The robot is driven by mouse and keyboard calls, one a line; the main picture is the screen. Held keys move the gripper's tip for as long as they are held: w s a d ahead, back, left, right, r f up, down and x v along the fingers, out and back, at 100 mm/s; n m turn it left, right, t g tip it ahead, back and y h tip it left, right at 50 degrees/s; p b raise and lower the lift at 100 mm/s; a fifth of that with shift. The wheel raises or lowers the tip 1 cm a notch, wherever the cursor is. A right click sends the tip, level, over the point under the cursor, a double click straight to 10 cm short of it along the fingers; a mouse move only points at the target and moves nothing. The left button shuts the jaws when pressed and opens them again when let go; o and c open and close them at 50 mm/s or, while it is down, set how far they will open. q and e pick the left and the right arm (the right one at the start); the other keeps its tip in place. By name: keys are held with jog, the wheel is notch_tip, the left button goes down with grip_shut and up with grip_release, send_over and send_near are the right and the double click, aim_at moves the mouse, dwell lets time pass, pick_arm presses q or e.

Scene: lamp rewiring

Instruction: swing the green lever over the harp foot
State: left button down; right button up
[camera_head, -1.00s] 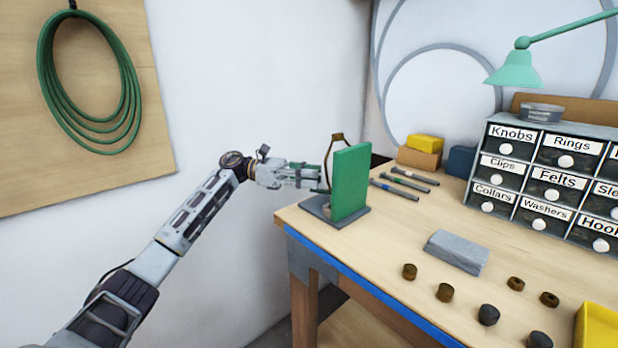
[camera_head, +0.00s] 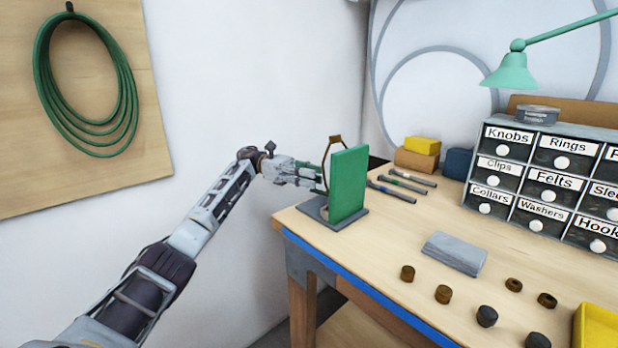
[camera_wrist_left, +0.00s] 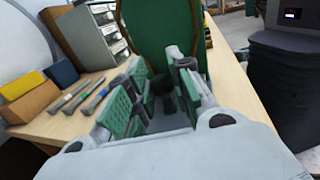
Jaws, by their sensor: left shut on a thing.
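An upright green panel (camera_head: 349,184) stands on a dark grey base (camera_head: 358,213) at the table's left corner. A thin brass harp (camera_head: 327,153) rises behind its left edge. My left gripper (camera_head: 320,179) reaches in from the left, close beside the panel. In the left wrist view, its fingers with green pads (camera_wrist_left: 157,85) stand in front of the panel (camera_wrist_left: 158,30). A small dark green lever (camera_wrist_left: 166,103) shows between them, and the fingers are shut on it. The harp foot is mostly hidden by the gripper and panel. My right gripper is out of view.
Pen-like tools (camera_head: 397,189) lie right of the panel, with yellow and brown blocks (camera_head: 419,152) behind. A labelled drawer cabinet (camera_head: 540,180) stands at the back right. A grey block (camera_head: 454,252) and several small knobs lie in front. Bare table lies between panel and block.

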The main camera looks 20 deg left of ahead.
pick_arm(q)
jog(key=shift+w+m+g, duration=0.3)
jog(key=shift+m+g, duration=0.2)
jog(key=shift+g, duration=0.2)
jog(key=c, duration=1.5)
grip_release()
jog(key=shift+r, duration=0.15)
jog(key=shift+r, duration=4.85)
